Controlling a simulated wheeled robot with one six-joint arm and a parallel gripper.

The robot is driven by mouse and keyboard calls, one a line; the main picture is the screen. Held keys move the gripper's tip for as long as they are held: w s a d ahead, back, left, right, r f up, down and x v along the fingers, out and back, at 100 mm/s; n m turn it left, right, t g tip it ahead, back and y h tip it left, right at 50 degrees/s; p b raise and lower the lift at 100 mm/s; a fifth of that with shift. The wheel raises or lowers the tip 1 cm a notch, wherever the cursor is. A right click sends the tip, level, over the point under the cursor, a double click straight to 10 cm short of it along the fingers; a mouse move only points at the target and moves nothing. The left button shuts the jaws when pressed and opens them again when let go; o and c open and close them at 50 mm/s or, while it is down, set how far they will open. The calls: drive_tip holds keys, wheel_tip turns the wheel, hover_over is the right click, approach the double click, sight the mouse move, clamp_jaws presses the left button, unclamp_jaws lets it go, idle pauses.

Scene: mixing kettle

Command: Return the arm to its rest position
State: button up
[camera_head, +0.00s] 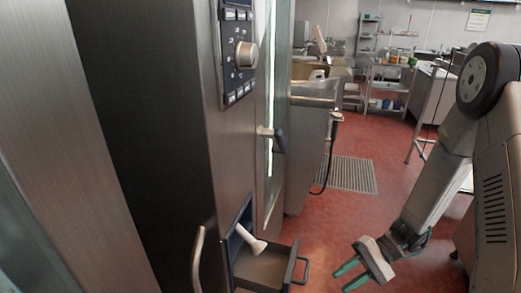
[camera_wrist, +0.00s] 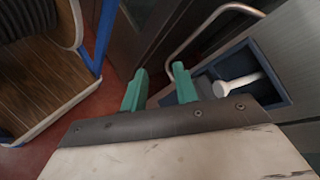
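My gripper (camera_head: 346,276) is at the lower right of the head view, with its two green fingers apart and nothing between them. In the wrist view the gripper (camera_wrist: 160,88) also shows open and empty. My arm hangs down at the right, and the gripper is clear of the open drawer (camera_head: 292,262), which lies to its left. A white scoop-like object (camera_head: 248,238) rests tilted in the drawer opening; it also shows in the wrist view (camera_wrist: 238,85).
A tall steel appliance (camera_head: 150,120) with a knob panel (camera_head: 238,55) fills the left. Its glass door (camera_head: 272,130) stands open. A floor grate (camera_head: 350,174), red floor (camera_head: 390,165) and shelves (camera_head: 390,80) lie beyond. Floor between drawer and my arm is free.

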drive_tip(key=s+d+r+n+t+h, duration=0.1)
drive_tip(key=s+r+h, duration=0.3)
drive_tip(key=r, duration=0.5)
drive_tip(key=s+d+r+n+t+h, duration=0.2)
drive_tip(key=s+r, duration=0.4)
drive_tip(key=r, duration=0.3)
drive_tip(key=s+d+r+n+t+h, duration=0.1)
drive_tip(key=s+r+t+h, duration=0.2)
drive_tip(key=r, duration=0.7)
drive_tip(key=s+h, duration=0.2)
drive_tip(key=h, duration=0.1)
drive_tip(key=shift+d+h, duration=0.3)
drive_tip(key=shift+d, duration=0.05)
drive_tip(key=shift+s, duration=0.2)
